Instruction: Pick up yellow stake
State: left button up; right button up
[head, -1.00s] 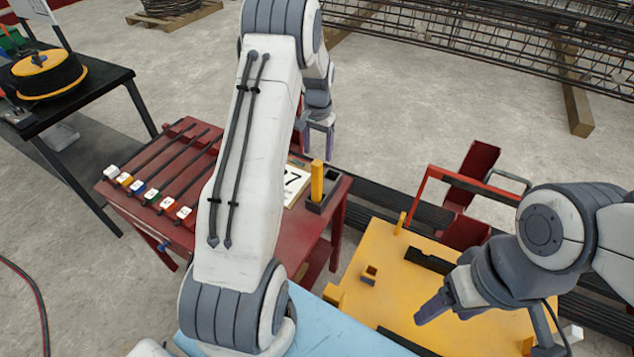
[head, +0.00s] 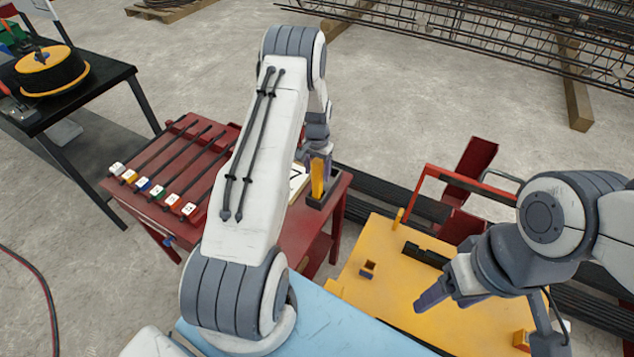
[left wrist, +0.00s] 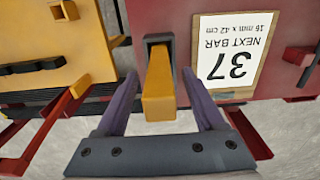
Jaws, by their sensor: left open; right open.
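The yellow stake (head: 318,178) stands upright in a dark square holder (head: 322,199) at the right end of the red table. My left gripper (head: 317,165) is open and has come down around the stake's upper part. In the left wrist view the stake (left wrist: 159,97) lies between the two open fingers of the gripper (left wrist: 160,112), with a gap on each side. The holder (left wrist: 158,40) shows behind it. My right gripper (head: 440,300) hangs over the yellow table at the right, open and empty.
A white card reading 37 (left wrist: 232,55) lies beside the holder on the red table (head: 300,238). Several rods with coloured numbered tags (head: 157,190) lie on the left. The yellow table (head: 385,290) carries a small square socket (head: 368,269) and a black bracket (head: 425,255).

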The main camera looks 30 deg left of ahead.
pick_arm(q)
grip_shut()
jog(key=shift+r, duration=0.1)
dwell(1.2)
